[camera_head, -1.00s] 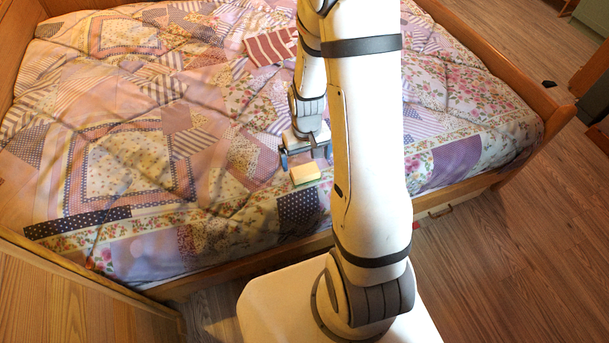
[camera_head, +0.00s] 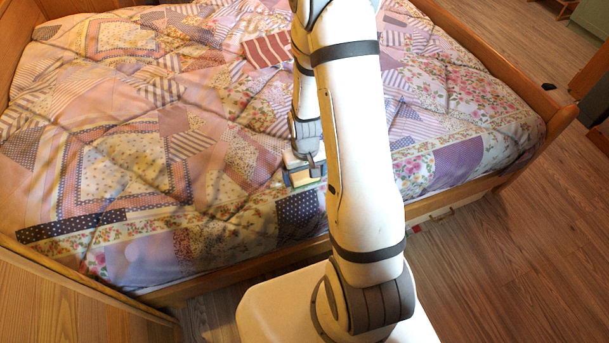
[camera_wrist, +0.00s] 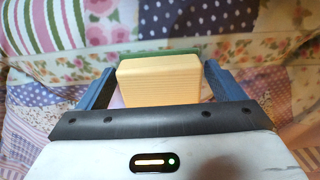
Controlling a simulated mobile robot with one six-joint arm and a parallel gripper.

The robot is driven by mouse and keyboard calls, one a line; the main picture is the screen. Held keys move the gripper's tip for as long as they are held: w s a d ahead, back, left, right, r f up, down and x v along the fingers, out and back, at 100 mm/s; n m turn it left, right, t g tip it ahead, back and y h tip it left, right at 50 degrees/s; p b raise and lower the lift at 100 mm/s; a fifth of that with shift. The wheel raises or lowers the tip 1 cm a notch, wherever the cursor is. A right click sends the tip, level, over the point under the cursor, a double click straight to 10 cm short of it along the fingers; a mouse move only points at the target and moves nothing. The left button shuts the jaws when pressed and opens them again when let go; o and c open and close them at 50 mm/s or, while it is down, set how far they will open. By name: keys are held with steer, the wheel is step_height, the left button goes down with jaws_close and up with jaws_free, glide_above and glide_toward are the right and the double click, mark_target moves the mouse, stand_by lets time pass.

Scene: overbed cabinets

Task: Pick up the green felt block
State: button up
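The green felt block shows in the wrist view as a pale yellow, ridged body (camera_wrist: 160,80) with a green layer along its far edge. It is between the two blue fingers of my gripper (camera_wrist: 159,72), near their tips. The fingers are spread, with narrow gaps at the block's sides; I cannot tell whether either touches. In the head view my gripper (camera_head: 304,178) is low over the bed's near side, and the block (camera_head: 301,179) shows only as a small pale patch, mostly hidden by the wrist and fingers.
The block is over a patchwork quilt (camera_head: 125,165) on a wooden-framed bed. A red striped patch (camera_head: 268,50) lies farther back. The bed's near rail (camera_head: 235,273) runs between my base and the quilt. The quilt left of my gripper is clear.

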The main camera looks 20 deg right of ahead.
mark_target(305, 173)
steer(key=c, duration=0.8)
step_height(305, 173, up, 10)
steer(key=p, duration=0.2)
steer(key=shift+p, duration=0.4)
steer(key=o, duration=0.4)
steer(key=shift+c, duration=1.1)
steer(key=w+r, duration=0.1)
steer(key=w, duration=0.1)
steer(key=w+a+r, duration=0.1)
steer(key=w+r, duration=0.1)
steer(key=w+a+r, duration=0.1)
steer(key=w, duration=0.2)
steer(key=shift+w+a+r, duration=0.1)
steer(key=shift+a+r, duration=0.15)
steer(key=shift+r, duration=0.15)
steer(key=r+p, duration=0.3)
steer(key=p, duration=0.2)
steer(key=a+r+p, duration=0.1)
steer(key=r+p, duration=0.2)
steer(key=p, duration=0.3)
steer(key=r+p, duration=0.3)
steer(key=p, duration=0.3)
steer(key=shift+w+a+r, duration=0.25)
steer(key=shift+w+a, duration=0.05)
steer(key=shift+w, duration=0.05)
